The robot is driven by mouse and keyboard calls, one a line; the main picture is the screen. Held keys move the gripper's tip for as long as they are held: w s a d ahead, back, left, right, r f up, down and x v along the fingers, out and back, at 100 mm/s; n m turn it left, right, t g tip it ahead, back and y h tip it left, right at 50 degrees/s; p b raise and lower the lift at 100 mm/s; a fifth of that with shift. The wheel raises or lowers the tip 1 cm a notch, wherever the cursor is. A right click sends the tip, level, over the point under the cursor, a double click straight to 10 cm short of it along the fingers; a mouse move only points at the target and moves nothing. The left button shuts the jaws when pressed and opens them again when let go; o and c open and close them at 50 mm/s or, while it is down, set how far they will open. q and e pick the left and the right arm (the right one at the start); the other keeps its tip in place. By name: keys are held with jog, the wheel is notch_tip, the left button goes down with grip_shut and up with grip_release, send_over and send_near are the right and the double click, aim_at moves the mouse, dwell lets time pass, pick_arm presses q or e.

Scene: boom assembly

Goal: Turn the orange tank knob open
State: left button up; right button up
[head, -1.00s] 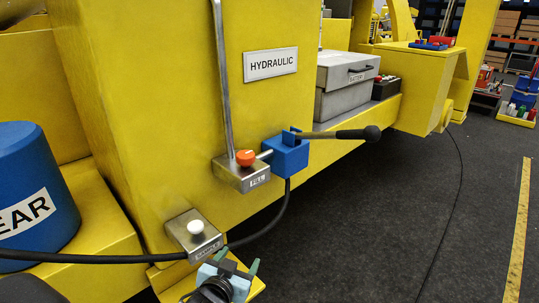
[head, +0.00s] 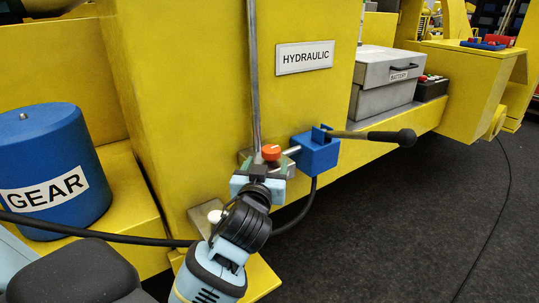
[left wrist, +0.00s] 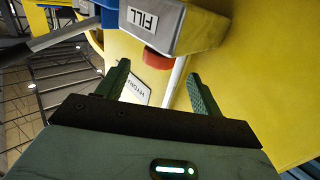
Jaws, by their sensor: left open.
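The orange tank knob (head: 271,152) sits on top of the metal FILL block, beside the vertical steel pipe (head: 253,80). In the left wrist view the knob (left wrist: 157,59) shows beyond the fingertips, partly behind the FILL block (left wrist: 168,24). My left gripper (left wrist: 160,80) is open and empty, its two green fingers spread with the knob ahead of the gap. In the head view the left gripper (head: 262,172) is just in front of the FILL block and hides most of it. I cannot tell whether a finger touches anything. My right gripper is not in view.
A blue block with a black-gripped lever (head: 391,137) sits right of the knob. The white sample knob (head: 214,216) is below left, close to my arm. A black hose (head: 100,235) runs low across the front. A blue GEAR tank (head: 53,165) stands left. Dark floor lies open at right.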

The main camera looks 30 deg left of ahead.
aim_at(270, 157)
pick_arm(q)
jog(key=shift+x, duration=2.75)
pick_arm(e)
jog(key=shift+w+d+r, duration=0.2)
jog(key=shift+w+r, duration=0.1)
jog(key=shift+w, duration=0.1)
